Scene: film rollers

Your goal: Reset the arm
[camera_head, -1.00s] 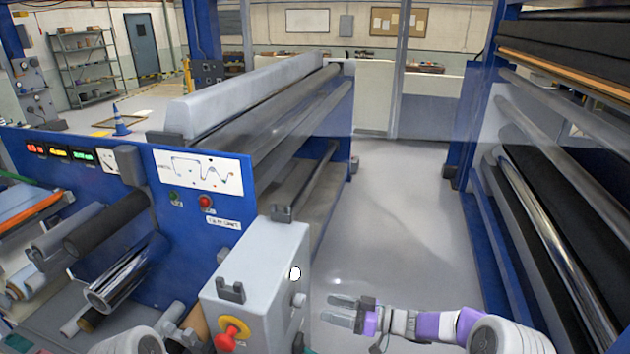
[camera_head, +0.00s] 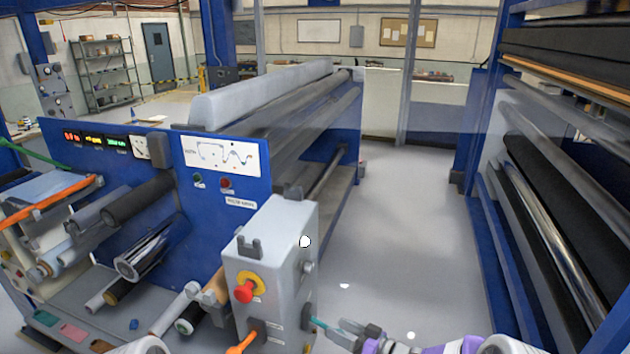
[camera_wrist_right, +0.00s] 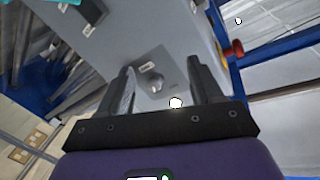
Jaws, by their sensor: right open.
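My right gripper (camera_head: 340,328) is low in the head view, just right of the grey control box (camera_head: 275,240). Contact with the box cannot be told. My left gripper is out of view; only a pale part of my own arm shows at the bottom left.
The box carries a red knob on a yellow plate (camera_head: 246,288) and an orange-handled switch (camera_head: 243,342). A blue roller machine (camera_head: 190,210) stands left, another roller frame (camera_head: 545,220) right. The grey floor (camera_head: 400,230) between them is clear.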

